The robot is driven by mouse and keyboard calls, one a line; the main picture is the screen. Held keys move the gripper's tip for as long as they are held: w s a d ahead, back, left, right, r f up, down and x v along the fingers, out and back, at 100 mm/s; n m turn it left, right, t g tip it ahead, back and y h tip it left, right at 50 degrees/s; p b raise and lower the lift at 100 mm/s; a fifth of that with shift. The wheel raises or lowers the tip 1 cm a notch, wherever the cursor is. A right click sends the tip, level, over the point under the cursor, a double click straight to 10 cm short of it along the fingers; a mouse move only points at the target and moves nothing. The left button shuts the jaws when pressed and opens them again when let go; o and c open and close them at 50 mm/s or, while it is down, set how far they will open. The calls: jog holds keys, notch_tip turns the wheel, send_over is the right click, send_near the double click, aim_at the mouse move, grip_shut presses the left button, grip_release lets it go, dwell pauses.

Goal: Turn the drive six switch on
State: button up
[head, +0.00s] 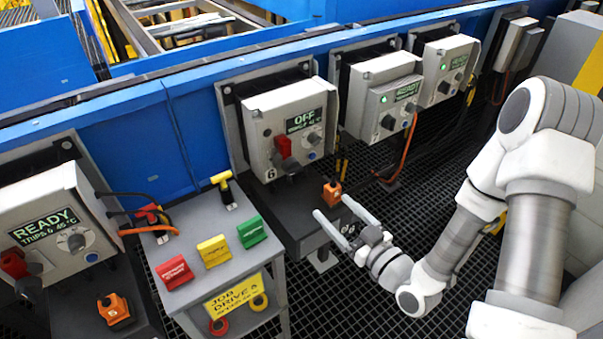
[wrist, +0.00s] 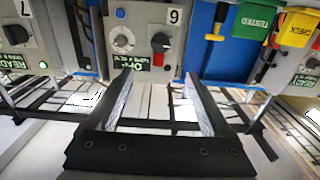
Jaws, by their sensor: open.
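The drive six box (head: 262,115) is a grey cabinet marked 6 on the blue beam. Its display (head: 305,121) reads OFF. A red switch handle (head: 283,147) sits on the left of its face, with a grey knob (head: 314,138) and a blue button to the right. In the wrist view the box appears upside down, with the red and black switch (wrist: 160,42) beyond the fingertips. My gripper (head: 331,206) is open and empty, in front of and below the box, apart from the switch. It also shows in the wrist view (wrist: 157,82).
Neighbouring boxes (head: 384,95) and (head: 40,215) read READY. A small orange block (head: 332,192) lies on a dark ledge near my fingertips. A grey cart (head: 190,288) with red, yellow and green tags stands left. Orange cables hang nearby; dark grating lies below.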

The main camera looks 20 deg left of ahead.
aim_at(297, 171)
jog(key=b+x, duration=1)
jog(key=x, duration=0.5)
jog(key=shift+w+a, duration=0.2)
jog(key=shift+a, duration=0.05)
jog(key=shift+c, duration=0.2)
grip_shut()
